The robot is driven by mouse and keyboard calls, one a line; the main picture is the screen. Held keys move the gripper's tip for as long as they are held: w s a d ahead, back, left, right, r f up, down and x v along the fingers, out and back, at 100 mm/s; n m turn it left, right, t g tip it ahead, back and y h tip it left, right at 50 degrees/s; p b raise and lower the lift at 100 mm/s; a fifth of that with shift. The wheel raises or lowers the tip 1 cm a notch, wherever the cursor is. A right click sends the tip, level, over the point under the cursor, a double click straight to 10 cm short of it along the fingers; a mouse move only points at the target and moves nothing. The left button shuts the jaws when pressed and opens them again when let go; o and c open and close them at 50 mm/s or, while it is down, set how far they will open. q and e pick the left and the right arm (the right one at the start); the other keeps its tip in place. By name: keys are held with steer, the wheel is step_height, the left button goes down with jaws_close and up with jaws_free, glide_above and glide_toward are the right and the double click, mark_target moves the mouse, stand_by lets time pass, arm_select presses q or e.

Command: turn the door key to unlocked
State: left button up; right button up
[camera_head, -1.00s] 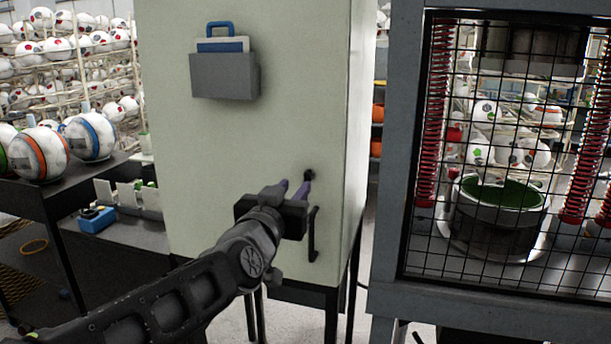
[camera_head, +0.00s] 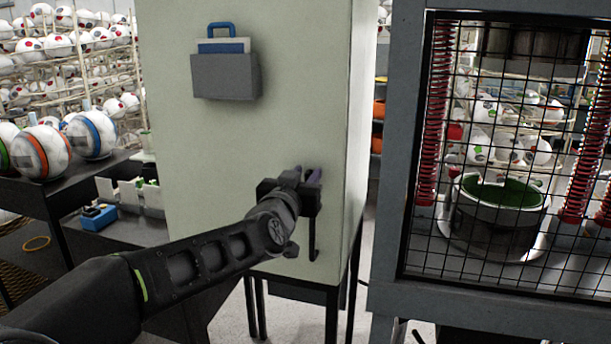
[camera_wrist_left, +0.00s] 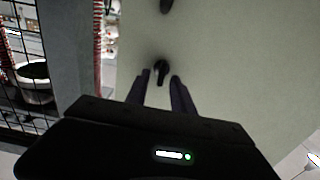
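The small black door key (camera_wrist_left: 161,71) sticks out of the pale green cabinet door (camera_head: 210,170). In the wrist view it lies between the fingertips of my left gripper (camera_wrist_left: 161,77), with a narrow gap on each side. The gripper is open and not closed on the key. In the head view, my left gripper (camera_head: 309,174) is at the right part of the door, and its fingers mostly hide the key. The black door handle (camera_head: 313,238) hangs just below the gripper. My right gripper is not in view.
A grey document holder (camera_head: 225,76) is fixed high on the door. A press (camera_head: 388,150) with a mesh guard stands to the right of the cabinet. A dark table (camera_head: 30,188) with balls is to the left.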

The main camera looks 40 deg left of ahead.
arm_select(q)
steer(key=shift+c, duration=0.2)
jaws_close()
stand_by(0.6)
steer(key=n+b, duration=0.2)
steer(key=n, duration=0.4)
steer(key=f+n+b, duration=0.1)
steer(key=n+b, duration=0.2)
steer(key=n, duration=0.3)
steer(key=a+n+b, duration=0.1)
steer(key=n+b, duration=0.2)
steer(key=n, duration=0.3)
steer(key=shift+s+a+f, duration=0.1)
steer(key=shift+s+f, duration=0.1)
steer(key=shift+s, duration=0.05)
stand_by(0.4)
